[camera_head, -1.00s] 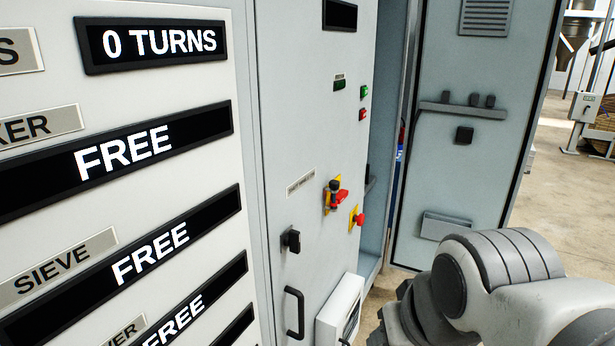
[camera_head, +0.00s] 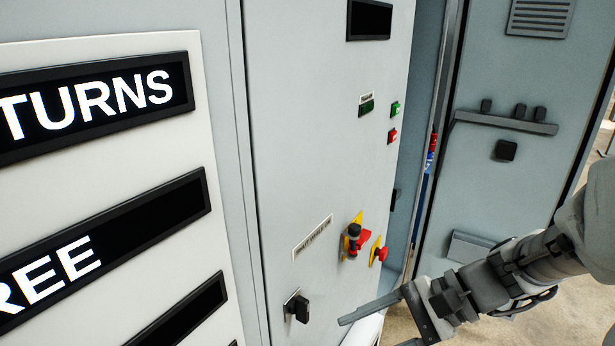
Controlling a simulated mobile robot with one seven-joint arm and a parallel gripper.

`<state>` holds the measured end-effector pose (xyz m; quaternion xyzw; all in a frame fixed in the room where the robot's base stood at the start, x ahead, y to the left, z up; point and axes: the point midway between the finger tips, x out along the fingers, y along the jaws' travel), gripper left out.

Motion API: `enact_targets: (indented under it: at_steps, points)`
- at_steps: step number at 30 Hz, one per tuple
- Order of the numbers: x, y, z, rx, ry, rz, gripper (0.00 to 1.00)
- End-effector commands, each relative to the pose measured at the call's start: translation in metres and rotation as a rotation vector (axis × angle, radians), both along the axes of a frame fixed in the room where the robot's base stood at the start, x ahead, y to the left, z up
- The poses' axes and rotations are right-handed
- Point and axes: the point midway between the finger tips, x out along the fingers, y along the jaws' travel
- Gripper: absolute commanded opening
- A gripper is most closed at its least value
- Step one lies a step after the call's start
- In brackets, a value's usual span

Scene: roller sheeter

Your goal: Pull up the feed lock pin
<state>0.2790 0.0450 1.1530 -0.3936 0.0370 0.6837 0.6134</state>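I cannot make out a part that is clearly the feed lock pin. On the grey cabinet door (camera_head: 310,130) sits a red switch handle (camera_head: 363,240) with a black upright knob (camera_head: 353,231) on a yellow plate. Beside it is a red button (camera_head: 380,254) on yellow. Lower left is a black rotary knob (camera_head: 298,307). My gripper (camera_head: 375,331) reaches in from the right, low in the view. Its fingers stand apart and point left, with nothing seen between them; the lower finger is cut by the frame edge. It is below the red handle and right of the rotary knob.
A white panel with black displays (camera_head: 110,265) fills the left. Small green and red buttons (camera_head: 392,136) are higher on the door. An open cabinet door (camera_head: 480,180) stands behind my arm at the right. A white box (camera_head: 364,331) is under my gripper.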

Motion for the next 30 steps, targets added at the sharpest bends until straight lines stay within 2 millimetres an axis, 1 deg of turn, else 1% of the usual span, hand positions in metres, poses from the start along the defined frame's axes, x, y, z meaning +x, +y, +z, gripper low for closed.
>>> enact_targets:
  at_steps: [1, 5, 8, 12, 15, 19, 21, 24, 26, 30]
  points:
    - [0.010, -0.006, 0.005, 0.079, 0.049, -0.079, 0.62]
    - [0.039, -0.026, 0.014, 0.287, 0.138, -0.285, 0.62]
    - [0.062, -0.051, 0.018, 0.440, 0.188, -0.448, 0.62]
    - [0.086, -0.093, 0.016, 0.619, 0.222, -0.655, 0.62]
    - [0.096, -0.121, 0.012, 0.713, 0.229, -0.772, 0.62]
    - [0.102, -0.145, 0.007, 0.784, 0.227, -0.868, 0.62]
    - [0.104, -0.152, 0.006, 0.805, 0.224, -0.893, 0.62]
    - [0.108, -0.153, 0.005, 0.816, 0.222, -0.908, 0.62]
    - [0.112, -0.149, 0.005, 0.816, 0.223, -0.907, 0.62]
    - [0.129, -0.132, 0.006, 0.815, 0.225, -0.903, 0.62]
